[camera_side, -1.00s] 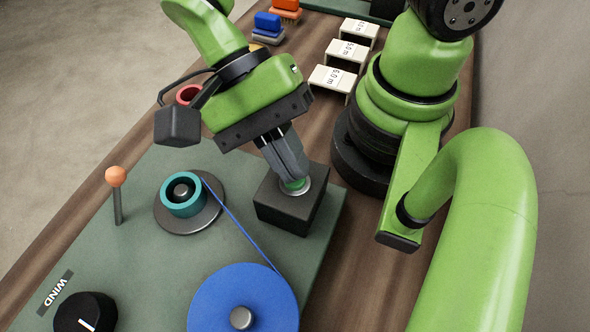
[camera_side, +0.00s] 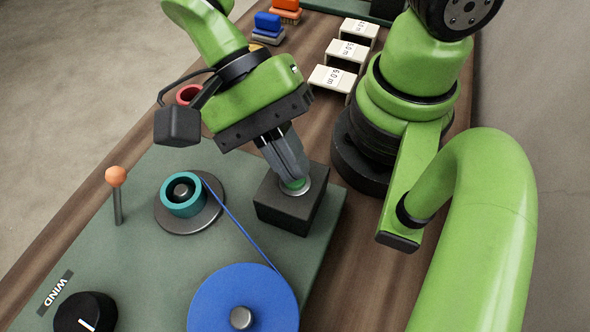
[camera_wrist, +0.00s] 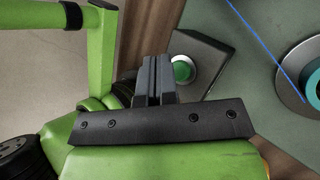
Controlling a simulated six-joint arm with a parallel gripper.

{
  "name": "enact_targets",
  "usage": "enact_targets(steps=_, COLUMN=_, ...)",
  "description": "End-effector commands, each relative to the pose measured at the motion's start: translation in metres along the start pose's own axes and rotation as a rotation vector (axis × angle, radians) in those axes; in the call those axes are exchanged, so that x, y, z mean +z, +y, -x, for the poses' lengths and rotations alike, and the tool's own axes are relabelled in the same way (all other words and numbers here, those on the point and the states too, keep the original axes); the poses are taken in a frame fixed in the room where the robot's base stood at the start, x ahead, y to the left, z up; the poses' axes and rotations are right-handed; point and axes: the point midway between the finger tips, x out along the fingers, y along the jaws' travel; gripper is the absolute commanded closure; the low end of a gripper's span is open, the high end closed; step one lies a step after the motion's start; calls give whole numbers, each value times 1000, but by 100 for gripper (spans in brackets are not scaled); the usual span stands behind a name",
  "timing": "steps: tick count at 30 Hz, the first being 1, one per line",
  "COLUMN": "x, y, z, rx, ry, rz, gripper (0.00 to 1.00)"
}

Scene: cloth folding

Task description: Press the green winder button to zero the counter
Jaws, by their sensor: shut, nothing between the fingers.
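The green button (camera_side: 296,184) sits in a light ring on top of a black box (camera_side: 283,215) in the side view. My gripper (camera_side: 293,178) is shut and empty. Its fingertips are right at the button, hiding part of it; whether they touch it I cannot tell for sure. In the wrist view the green button (camera_wrist: 182,69) shows just beside the closed fingers (camera_wrist: 155,65). The winder's green-grey base plate (camera_side: 140,245) carries the box. The counter's digits cannot be seen in either view.
A teal spool (camera_side: 183,195) on a dark disc and a large blue spool (camera_side: 243,295) are joined by a blue line. An orange-tipped lever (camera_side: 116,177) and black knob (camera_side: 85,312) stand at left.

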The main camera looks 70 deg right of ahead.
Motion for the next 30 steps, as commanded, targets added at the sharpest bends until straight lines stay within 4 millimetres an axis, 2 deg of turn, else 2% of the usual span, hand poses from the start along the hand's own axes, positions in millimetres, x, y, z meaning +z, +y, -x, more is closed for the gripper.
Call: enact_targets(steps=30, x=-6, y=-6, z=-8, rx=0, ry=0, rz=0, gripper=100)
